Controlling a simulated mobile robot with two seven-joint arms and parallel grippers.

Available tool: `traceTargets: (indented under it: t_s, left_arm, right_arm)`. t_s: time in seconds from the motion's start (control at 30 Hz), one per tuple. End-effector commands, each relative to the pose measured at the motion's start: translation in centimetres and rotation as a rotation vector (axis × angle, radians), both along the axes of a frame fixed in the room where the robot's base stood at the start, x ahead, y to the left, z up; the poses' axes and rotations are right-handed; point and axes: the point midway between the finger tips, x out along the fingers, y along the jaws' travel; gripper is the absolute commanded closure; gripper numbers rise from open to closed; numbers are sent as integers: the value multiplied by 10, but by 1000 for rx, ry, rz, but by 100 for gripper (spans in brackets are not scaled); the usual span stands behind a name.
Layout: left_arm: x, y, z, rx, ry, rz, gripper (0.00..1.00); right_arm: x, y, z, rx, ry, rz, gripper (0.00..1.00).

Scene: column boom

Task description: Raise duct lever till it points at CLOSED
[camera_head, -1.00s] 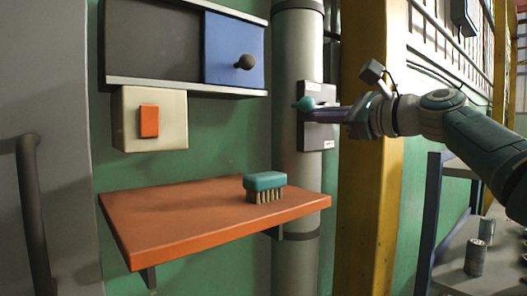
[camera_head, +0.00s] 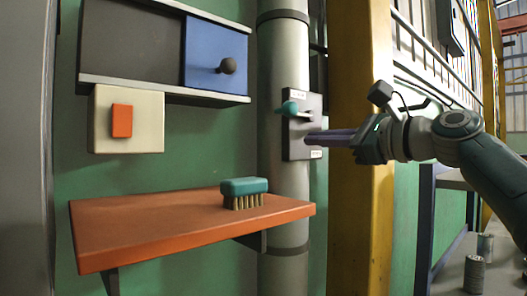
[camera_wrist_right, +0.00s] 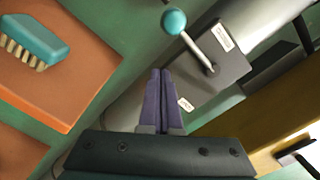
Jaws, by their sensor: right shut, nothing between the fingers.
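The duct lever has a teal ball knob (camera_head: 289,108) on a thin metal rod, mounted on a dark plate (camera_head: 298,143) on the grey duct. In the head view it points left and slightly up. The wrist view shows the knob (camera_wrist_right: 174,21), the rod and the plate (camera_wrist_right: 228,62), with one small white label near the top and another lower down; their words are too small to read surely. My right gripper (camera_head: 309,138) is shut and empty, just below the lever and apart from it. Its purple fingers (camera_wrist_right: 160,72) also show in the wrist view. My left gripper is out of view.
An orange shelf (camera_head: 150,236) with a teal brush (camera_head: 244,188) juts out at lower left. A switch box (camera_head: 145,122) with an orange rocker and a blue sliding panel (camera_head: 203,54) are above it. A yellow post (camera_head: 352,215) stands right of the duct.

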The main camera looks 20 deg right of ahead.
Motion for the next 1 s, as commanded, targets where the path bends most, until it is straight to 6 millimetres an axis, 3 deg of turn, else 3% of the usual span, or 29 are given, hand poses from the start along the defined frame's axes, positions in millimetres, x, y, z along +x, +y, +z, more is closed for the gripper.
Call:
traceTargets:
  t_s: [0.2,0.4,1.0]
  left_arm:
    - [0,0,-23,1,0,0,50]
    - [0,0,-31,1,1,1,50]
    - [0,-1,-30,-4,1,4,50]
  right_arm:
    - [-34,-12,-6,-3,0,-1,100]
    - [-50,-19,-3,0,1,-1,100]
    - [-52,-19,-2,0,2,0,100]
